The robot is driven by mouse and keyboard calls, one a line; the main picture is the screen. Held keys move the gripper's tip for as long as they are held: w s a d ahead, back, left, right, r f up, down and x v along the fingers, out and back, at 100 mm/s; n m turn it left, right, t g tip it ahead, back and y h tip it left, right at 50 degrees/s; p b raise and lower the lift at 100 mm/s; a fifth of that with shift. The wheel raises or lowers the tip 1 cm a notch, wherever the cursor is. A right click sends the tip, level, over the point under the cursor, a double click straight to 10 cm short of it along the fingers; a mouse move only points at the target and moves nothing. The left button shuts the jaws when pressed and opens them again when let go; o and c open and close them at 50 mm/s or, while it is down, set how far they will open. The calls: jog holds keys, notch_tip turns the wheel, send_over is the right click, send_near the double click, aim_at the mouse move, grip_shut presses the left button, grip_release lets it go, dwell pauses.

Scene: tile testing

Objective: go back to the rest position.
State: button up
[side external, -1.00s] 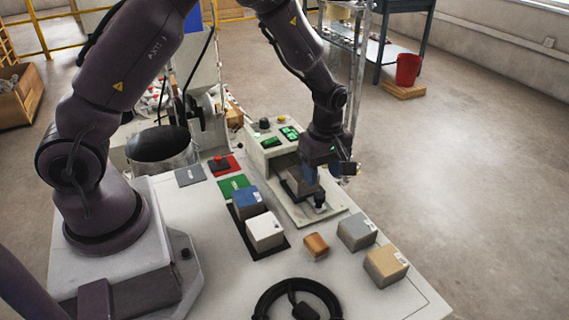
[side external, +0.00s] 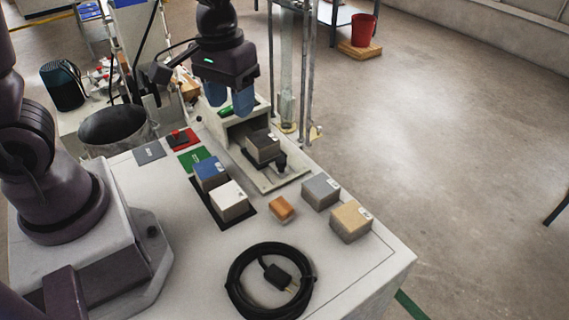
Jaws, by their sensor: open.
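My gripper (side external: 228,100) is open and empty, with two blue fingers pointing down. It hangs in the air above the back part of the white work table (side external: 330,265), over the testing machine (side external: 240,128), and hides part of that machine. A dark grey tile block (side external: 263,147) sits on the machine's bed beside a small black knob. My gripper is clear of the block and touches nothing that I can see.
Blue (side external: 211,171) and white (side external: 229,198) blocks stand on a black mat. Orange (side external: 282,208), grey (side external: 321,190) and tan (side external: 351,219) blocks stand to their right. A coiled black cable (side external: 240,285) lies in front. A metal bucket (side external: 110,143) is at the left.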

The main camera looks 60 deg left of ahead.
jog(key=s+r+m+t, duration=0.4)
jog(key=s+r+t, duration=0.1)
jog(key=s+r, duration=0.4)
notch_tip(320, 180, up, 2)
jog(key=shift+s+r+y, duration=0.1)
jog(key=shift+s+y, duration=0.15)
jog(key=shift+y, duration=0.05)
